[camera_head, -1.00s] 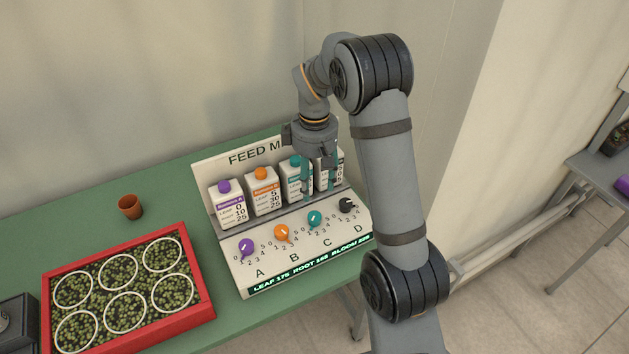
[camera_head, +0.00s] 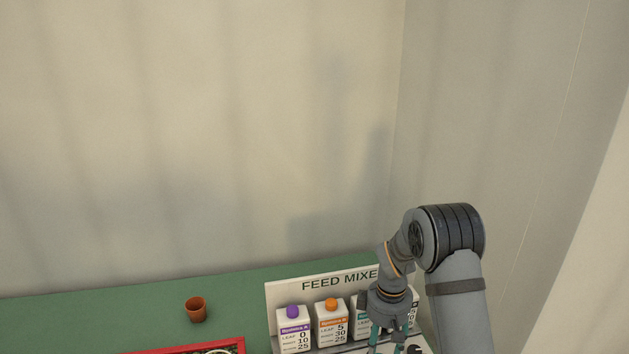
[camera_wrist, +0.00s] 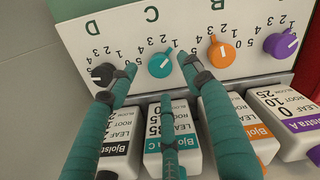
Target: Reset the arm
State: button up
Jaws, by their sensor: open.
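My gripper (camera_head: 388,338) hangs fingers-down in front of the feed mixer (camera_head: 322,287) at the lower right of the head view, empty. In the wrist view its teal fingers (camera_wrist: 156,72) are spread apart, tips near the teal knob (camera_wrist: 162,65) of channel C. Contact with the panel cannot be told. The black knob (camera_wrist: 102,74) of channel D, the orange knob (camera_wrist: 221,53) and the purple knob (camera_wrist: 281,44) also show there. My arm hides part of the mixer's right side in the head view.
White cartons with a purple cap (camera_head: 292,311) and an orange cap (camera_head: 331,304) stand on the mixer. A terracotta pot (camera_head: 195,310) stands on the green bench (camera_head: 100,318). A red tray (camera_head: 185,347) shows at the bottom edge. Walls rise behind; the space above the bench is open.

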notch_tip(320, 180, down, 4)
jog(key=shift+r, duration=0.1)
dwell(0.4)
